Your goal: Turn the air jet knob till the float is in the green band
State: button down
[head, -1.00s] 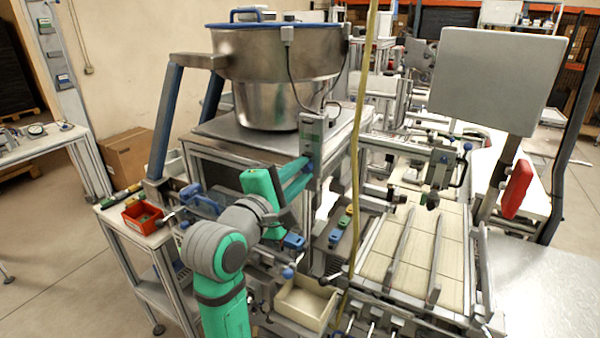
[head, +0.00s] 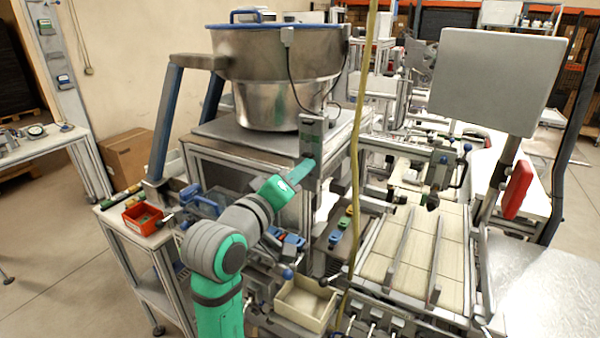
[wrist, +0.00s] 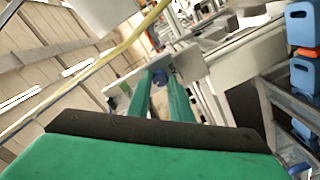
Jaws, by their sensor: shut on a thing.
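My gripper (head: 304,168) reaches from the end of my green arm to the upright grey panel below the metal bowl. In the head view the fingers hide the knob. The grey panel (head: 313,132) shows above the fingers. Neither a float nor a green band can be made out now; the panel's face is seen at a slant.
The large metal bowl (head: 268,90) stands on its table behind the panel. A yellow hose (head: 359,150) hangs just right of the panel. A cream bin (head: 305,303) and a slatted conveyor (head: 405,255) lie lower right. A red bin (head: 142,218) is at left.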

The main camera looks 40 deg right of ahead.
jog(key=shift+m, duration=1.9)
jog(key=c, duration=1.6)
grip_release()
jog(key=shift+a, duration=0.1)
jog(key=v, duration=1)
jog(key=shift+s+a, duration=0.25)
